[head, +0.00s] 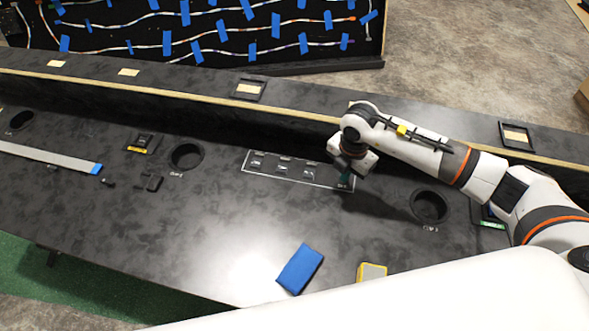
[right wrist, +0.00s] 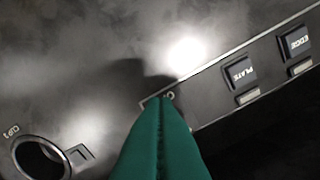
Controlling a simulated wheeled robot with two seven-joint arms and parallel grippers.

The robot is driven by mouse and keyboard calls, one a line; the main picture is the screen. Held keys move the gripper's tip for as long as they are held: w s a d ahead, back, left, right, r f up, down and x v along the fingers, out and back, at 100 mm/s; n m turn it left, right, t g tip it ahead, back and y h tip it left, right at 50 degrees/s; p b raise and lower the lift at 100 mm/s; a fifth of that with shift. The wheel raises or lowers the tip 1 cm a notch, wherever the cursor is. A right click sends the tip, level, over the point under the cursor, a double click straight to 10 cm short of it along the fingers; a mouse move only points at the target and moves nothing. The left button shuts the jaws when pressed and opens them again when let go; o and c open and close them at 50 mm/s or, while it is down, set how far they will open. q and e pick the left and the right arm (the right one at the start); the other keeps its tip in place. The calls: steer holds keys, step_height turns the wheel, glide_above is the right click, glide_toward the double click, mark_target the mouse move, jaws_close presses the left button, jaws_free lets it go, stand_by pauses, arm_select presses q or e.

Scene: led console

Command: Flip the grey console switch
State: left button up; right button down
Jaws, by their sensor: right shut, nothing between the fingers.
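The console (head: 220,230) is a long dark slanted surface. A white-outlined switch panel (head: 284,177) sits in its middle, with several small dark switches. In the right wrist view two dark keys show, labelled PLATE (right wrist: 239,73) and EDGE (right wrist: 295,41), each with a lighter grey piece below it. I cannot tell which switch is the grey one. My right gripper (head: 345,181) is at the panel's right end. Its green fingers (right wrist: 160,102) are shut and empty, over the panel corner, and partly hide a label there. I cannot tell whether they touch. My left gripper is not in view.
Round holes (head: 430,206) and (head: 186,156) flank the panel. A blue block (head: 300,269) and a yellow-edged grey item (head: 371,272) lie near the front. A raised ledge (head: 300,108) runs behind. A board with blue tape (head: 200,30) stands beyond.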

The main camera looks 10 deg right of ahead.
mark_target(342, 185)
steer(key=shift+f+b, duration=1)
steer(key=shift+f, duration=0.45)
steer(key=shift+w, duration=0.15)
steer(key=shift+w+d+b, duration=0.3)
steer(key=shift+w+b, duration=0.1)
steer(key=shift+w, duration=0.15)
steer(key=shift+w+d, duration=0.25)
steer(key=shift+w, duration=0.15)
